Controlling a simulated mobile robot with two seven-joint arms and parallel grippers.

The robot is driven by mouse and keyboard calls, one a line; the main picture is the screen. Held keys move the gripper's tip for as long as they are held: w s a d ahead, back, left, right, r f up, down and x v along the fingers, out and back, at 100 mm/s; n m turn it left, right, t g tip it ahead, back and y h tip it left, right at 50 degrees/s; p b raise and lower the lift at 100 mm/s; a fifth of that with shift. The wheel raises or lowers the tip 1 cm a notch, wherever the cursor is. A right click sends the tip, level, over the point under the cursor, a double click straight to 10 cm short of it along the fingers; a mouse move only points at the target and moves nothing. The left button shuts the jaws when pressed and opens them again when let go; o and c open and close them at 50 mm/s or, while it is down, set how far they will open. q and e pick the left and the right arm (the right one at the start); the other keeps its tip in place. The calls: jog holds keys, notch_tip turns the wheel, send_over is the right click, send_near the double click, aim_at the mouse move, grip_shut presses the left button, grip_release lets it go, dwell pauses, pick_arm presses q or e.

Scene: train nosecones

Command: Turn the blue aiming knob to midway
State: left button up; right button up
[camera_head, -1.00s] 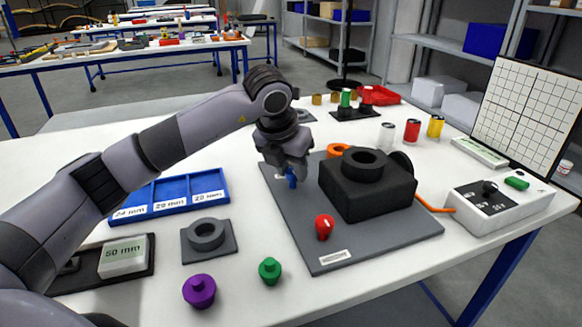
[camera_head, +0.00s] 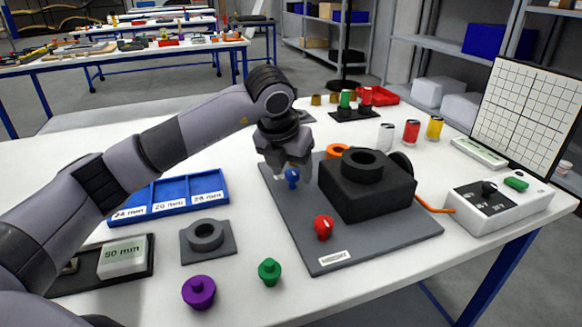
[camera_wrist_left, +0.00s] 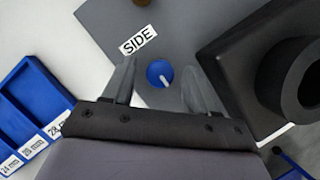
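The blue aiming knob (camera_head: 292,176) stands on the grey base plate (camera_head: 380,240), left of the black block. In the left wrist view the knob (camera_wrist_left: 159,74) is round with a white pointer line, which points down and slightly right, and a SIDE label (camera_wrist_left: 139,40) lies beside it. My left gripper (camera_head: 291,180) is over the knob, its fingers (camera_wrist_left: 158,85) apart on either side with a gap on each side. A red knob (camera_head: 324,227) stands near the front of the plate. My right gripper does not show.
A black block with a ring on top (camera_head: 368,185) stands close to the right of my left gripper. A blue tray (camera_head: 172,194) lies to the left. Purple (camera_head: 198,292) and green (camera_head: 269,271) knobbed pieces stand in front. A white control box (camera_head: 500,204) is at the right.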

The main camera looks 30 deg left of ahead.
pick_arm(q)
jog(key=v, duration=0.7)
jog(key=shift+s, duration=0.1)
dwell(0.5)
